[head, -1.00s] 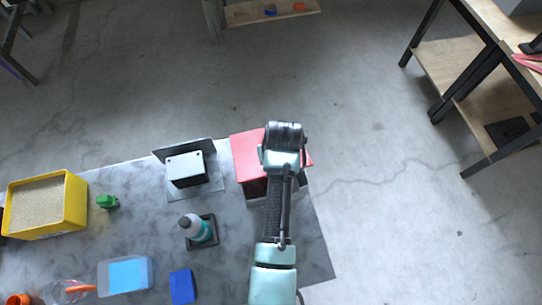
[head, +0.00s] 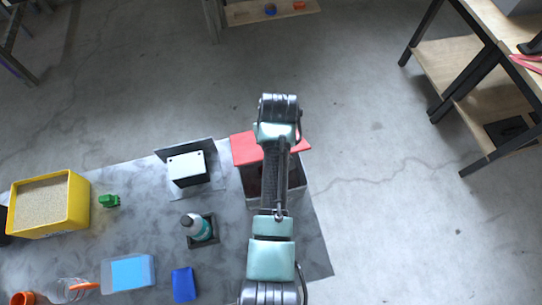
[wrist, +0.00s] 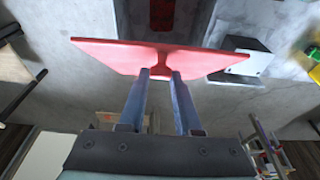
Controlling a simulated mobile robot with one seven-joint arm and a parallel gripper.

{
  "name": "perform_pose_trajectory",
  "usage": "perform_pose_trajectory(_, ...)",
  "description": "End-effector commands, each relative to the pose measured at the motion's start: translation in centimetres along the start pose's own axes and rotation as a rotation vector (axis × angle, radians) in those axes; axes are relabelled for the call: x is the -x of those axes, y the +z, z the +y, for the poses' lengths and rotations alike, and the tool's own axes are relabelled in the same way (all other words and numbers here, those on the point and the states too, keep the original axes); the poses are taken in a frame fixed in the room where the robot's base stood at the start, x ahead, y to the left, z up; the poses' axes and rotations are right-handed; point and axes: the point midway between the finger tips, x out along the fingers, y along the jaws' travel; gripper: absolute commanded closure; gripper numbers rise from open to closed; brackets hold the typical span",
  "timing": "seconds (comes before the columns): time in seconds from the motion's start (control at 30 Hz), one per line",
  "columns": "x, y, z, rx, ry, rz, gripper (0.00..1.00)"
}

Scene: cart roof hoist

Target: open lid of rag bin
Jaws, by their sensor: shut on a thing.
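The rag bin (head: 297,180) is a grey box near the right end of the table, with its red lid (head: 243,149) tilted up toward the far side. Its dark inside shows below the lid, partly behind my arm. In the wrist view the lid (wrist: 112,54) spans the width above my fingers, and the dark bin opening with something red shows beyond it. My gripper (wrist: 161,74) is shut on the red tab at the lid's edge. In the head view my arm hides the fingers.
On the marble table, a grey-white box on a plate (head: 186,168) stands just left of the bin. Further left are a bottle in a tray (head: 197,228), a yellow bin (head: 80,205), a green item (head: 109,201) and blue items.

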Motion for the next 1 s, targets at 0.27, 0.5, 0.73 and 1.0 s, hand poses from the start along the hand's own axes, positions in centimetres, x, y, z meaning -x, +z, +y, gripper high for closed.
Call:
perform_pose_trajectory(0.27,0.2,-0.7,0.1,0.000,0.002,0.004,0.85)
perform_pose_trajectory(0.5,0.7,-2.3,0.1,0.000,0.002,0.004,0.85)
perform_pose_trajectory(0.73,1.1,-3.8,0.1,-0.001,0.002,0.005,0.85)
perform_pose_trajectory(1.0,1.6,-5.2,0.1,-0.001,0.003,0.004,0.85)
